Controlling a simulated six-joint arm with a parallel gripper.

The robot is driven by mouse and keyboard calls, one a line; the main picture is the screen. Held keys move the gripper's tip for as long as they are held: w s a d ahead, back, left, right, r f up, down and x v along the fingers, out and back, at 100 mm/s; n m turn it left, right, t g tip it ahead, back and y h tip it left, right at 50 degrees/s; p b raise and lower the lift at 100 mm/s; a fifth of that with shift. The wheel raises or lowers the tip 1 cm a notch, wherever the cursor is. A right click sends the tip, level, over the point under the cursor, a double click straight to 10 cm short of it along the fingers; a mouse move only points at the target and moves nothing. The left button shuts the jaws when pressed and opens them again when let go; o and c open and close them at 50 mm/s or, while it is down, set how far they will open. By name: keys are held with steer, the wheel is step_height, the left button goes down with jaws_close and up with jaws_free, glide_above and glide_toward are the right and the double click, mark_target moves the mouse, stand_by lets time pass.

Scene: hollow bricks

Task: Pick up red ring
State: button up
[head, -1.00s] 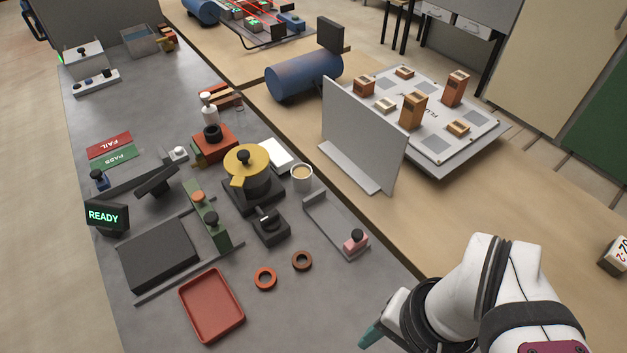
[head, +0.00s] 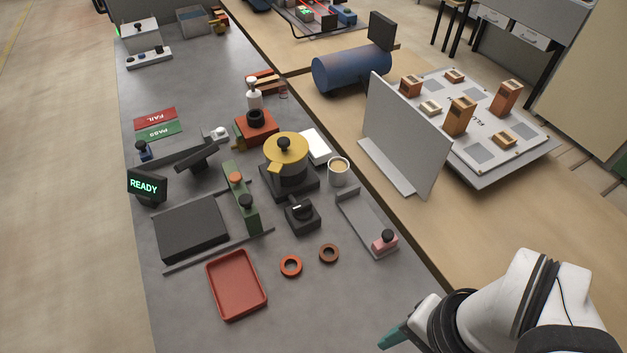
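A bright orange-red ring (head: 291,266) lies flat on the grey bench top, just right of a red tray. A darker brown-red ring (head: 329,253) lies to its right, a small gap apart. My gripper (head: 392,338) shows at the bottom, right of and nearer than both rings. Only a teal fingertip part of it is visible, apart from the rings. The rest is cut off or hidden by my white wrist, so its opening does not show.
The shallow red tray (head: 237,284) is empty. A pink block with a black knob (head: 384,241) sits on a grey channel right of the rings. A black switch box (head: 303,216) stands behind them. The bench in front of the rings is clear.

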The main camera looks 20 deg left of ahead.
steer(key=o, duration=0.7)
steer(key=shift+o, duration=0.2)
